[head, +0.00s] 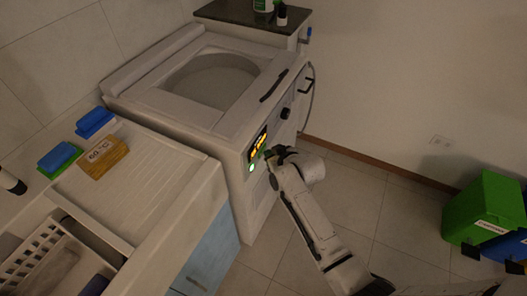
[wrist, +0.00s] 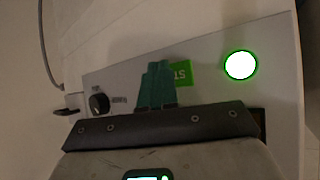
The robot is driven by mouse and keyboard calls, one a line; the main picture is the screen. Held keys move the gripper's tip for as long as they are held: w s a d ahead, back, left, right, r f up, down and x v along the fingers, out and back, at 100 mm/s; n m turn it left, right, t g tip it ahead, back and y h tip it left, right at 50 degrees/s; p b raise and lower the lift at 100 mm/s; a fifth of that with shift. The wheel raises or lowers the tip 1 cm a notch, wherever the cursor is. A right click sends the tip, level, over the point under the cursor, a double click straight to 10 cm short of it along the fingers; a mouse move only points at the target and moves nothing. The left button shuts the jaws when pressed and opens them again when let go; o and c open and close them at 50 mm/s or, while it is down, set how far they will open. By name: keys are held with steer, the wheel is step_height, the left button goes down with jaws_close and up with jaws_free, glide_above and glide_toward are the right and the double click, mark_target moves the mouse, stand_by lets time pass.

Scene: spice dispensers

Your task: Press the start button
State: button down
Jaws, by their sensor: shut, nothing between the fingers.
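The start button is the round lit white-green button (head: 252,168) low on the front panel of the white washing machine (head: 150,98). In the wrist view the button (wrist: 240,65) glows with a green rim, right of a green label (wrist: 182,73) reading "ST", partly covered by my fingers. My gripper (head: 269,153) is at the machine's front panel, just right of the button in the head view. In the wrist view my gripper (wrist: 156,68) shows dark green fingers shut together and empty, left of the button. I cannot tell whether the fingertips touch the panel.
A lit display (head: 258,141) and black knob (head: 285,113) are on the panel. Left is a sink counter (head: 150,165) with blue and green sponges and a yellow block. A green bin (head: 483,205) stands far right. The floor between is clear.

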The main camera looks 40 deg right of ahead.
steer(key=shift+s+d+p, duration=0.25)
steer(key=shift+s+p, duration=0.1)
steer(key=shift+s, duration=0.35)
steer(key=shift+s+d+p, duration=0.25)
steer(key=shift+s+d, duration=0.05)
steer(key=shift+s, duration=0.5)
steer(key=shift+s+d+p, duration=0.2)
steer(key=shift+s+d, duration=0.1)
steer(key=shift+s, duration=0.5)
steer(key=shift+s+d+p, duration=0.25)
steer(key=shift+s+d, duration=0.05)
steer(key=shift+s, duration=0.5)
steer(key=shift+a, duration=0.1)
